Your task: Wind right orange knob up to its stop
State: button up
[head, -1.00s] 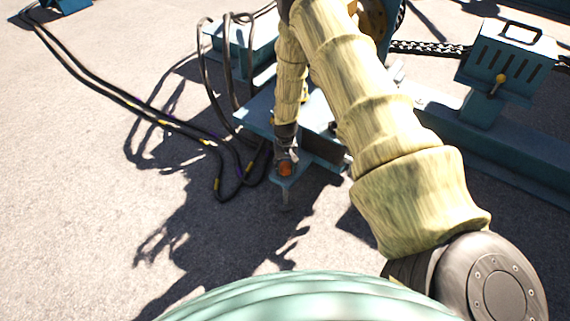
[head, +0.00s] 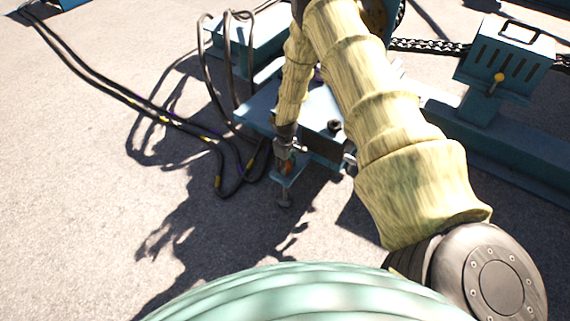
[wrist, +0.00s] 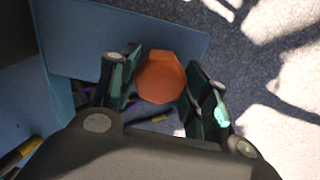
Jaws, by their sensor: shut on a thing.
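The orange knob (wrist: 161,77) shows in the wrist view as a many-sided orange cap between my gripper's two fingers. My gripper (wrist: 163,88) is shut on it, with one dark green-padded finger on each side. In the head view my gripper (head: 286,160) points down at the small blue bracket (head: 287,181) at the front of the machine. There the knob is mostly hidden by the fingers, with only a little orange showing. A threaded stem or foot (head: 284,198) hangs below the bracket. The knob's height against its stop cannot be told.
The blue machine base (head: 318,118) stands just behind my gripper. Black cables (head: 160,118) loop over the ground at left. A slotted blue box (head: 507,62) with a yellow knob and a chain (head: 430,46) are at right. The ground in front is open.

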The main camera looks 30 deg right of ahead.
jog(key=shift+s+n, duration=0.2)
jog(key=shift+n, duration=0.1)
jog(key=o, duration=1)
jog(key=shift+d, duration=0.1)
jog(key=shift+c, duration=0.2)
jog(key=shift+w, duration=0.1)
jog(key=shift+w+r, duration=0.1)
jog(key=shift+r, duration=0.4)
notch_tip(320, 180, up, 11)
